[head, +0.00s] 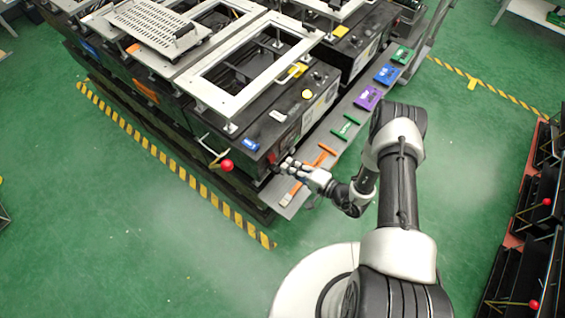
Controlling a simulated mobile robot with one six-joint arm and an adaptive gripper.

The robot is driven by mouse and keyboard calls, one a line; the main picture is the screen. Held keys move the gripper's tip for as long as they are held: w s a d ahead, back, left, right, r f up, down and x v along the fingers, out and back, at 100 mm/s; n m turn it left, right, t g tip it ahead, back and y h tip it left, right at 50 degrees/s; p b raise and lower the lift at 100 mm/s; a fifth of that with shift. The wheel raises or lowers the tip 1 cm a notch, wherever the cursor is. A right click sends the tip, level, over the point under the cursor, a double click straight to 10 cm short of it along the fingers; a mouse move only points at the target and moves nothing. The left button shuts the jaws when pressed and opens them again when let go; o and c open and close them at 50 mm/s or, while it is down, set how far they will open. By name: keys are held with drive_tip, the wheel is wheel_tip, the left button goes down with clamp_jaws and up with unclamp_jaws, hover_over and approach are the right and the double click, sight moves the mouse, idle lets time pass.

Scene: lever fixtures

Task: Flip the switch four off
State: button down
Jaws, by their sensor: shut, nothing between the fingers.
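My gripper (289,165) is shut and empty at the near end of a grey rail (294,199) that runs along the machine's right side. It is close to the machine's front right corner; whether it touches anything is too small to tell. An orange handle-like piece (327,149) is just right of the gripper. Further up the rail are green pieces (345,127), a purple block (368,98), a blue block (386,74) and another green block (402,54). No readable number shows which one is switch four. My arm hides part of the rail's right side.
A lever with a red ball knob (226,165) sticks out at the machine's front, left of my gripper. Black racks with red knobs (534,304) stand at the right edge. Yellow-black tape (180,170) marks the green floor (130,235), clear at the lower left.

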sight(272, 158)
drive_tip(key=shift+b+x, duration=0.35)
drive_tip(key=shift+x, duration=1.55)
drive_tip(key=shift+w+a+f+b, duration=0.25)
drive_tip(key=shift+f+b, duration=0.1)
drive_tip(key=shift+b, duration=0.15)
drive_tip(key=shift+r, duration=0.1)
drive_tip(key=shift+d, duration=0.15)
